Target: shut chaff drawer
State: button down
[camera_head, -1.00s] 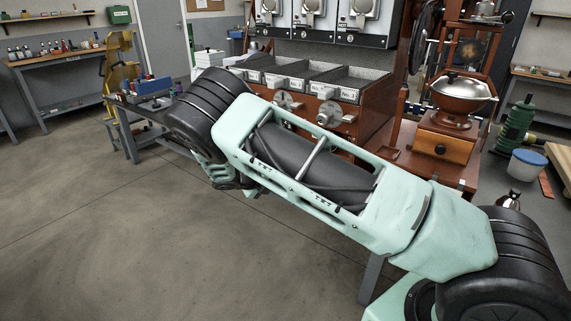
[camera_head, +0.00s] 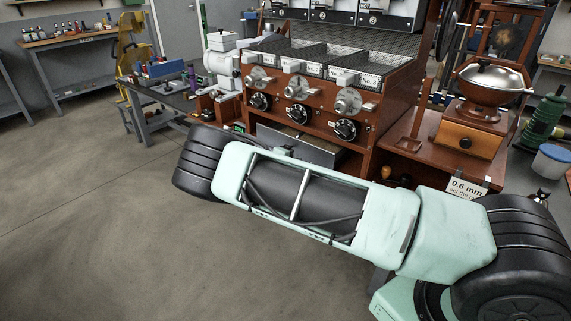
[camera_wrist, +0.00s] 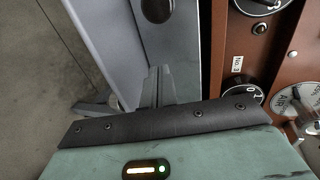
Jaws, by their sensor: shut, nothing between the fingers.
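The chaff drawer (camera_head: 312,149) is a grey metal drawer below the row of dials on the brown roaster in the head view. It stands out from the body, and part of its inside shows behind its front. My arm hides its lower part. In the wrist view, grey metal surfaces (camera_wrist: 186,45) lie just past my gripper, with a dark round knob (camera_wrist: 157,9) at the top edge. My gripper (camera_wrist: 158,74) is shut and empty, its fingers close to this grey metal. I cannot tell whether they touch it. My arm mostly hides the gripper in the head view.
Black dials (camera_head: 297,115) and metal handles line the roaster front above the drawer. A brown grinder (camera_head: 470,135) stands on the wooden bench to the right. A workbench (camera_head: 165,97) is at the left. The floor (camera_head: 90,220) at front left is clear.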

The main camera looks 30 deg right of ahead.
aim_at(306, 155)
jog(key=shift+w+d+r, duration=0.1)
jog(key=shift+w+d, duration=0.2)
jog(key=shift+d, duration=0.5)
jog(key=shift+w+d, duration=0.25)
jog(key=shift+d, duration=0.5)
jog(key=w+d, duration=0.1)
jog(key=d, duration=0.1)
jog(key=w+d, duration=0.1)
jog(key=d, duration=0.2)
jog(key=w+d, duration=0.1)
jog(key=d, duration=0.2)
jog(key=shift+d+b, duration=0.1)
jog(key=shift+b, duration=0.25)
jog(key=shift+d+r, duration=0.1)
jog(key=shift+d, duration=0.05)
jog(key=shift+r, duration=0.1)
jog(key=shift+s+a+p, duration=0.1)
jog(key=shift+a+p, duration=0.3)
jog(key=v, duration=0.8)
jog(key=f+v, duration=0.1)
jog(key=v, duration=0.3)
jog(key=shift+s+a, duration=0.15)
jog(key=shift+a, duration=0.35)
jog(key=shift+s+a+r, duration=0.1)
jog(key=shift+a, duration=0.2)
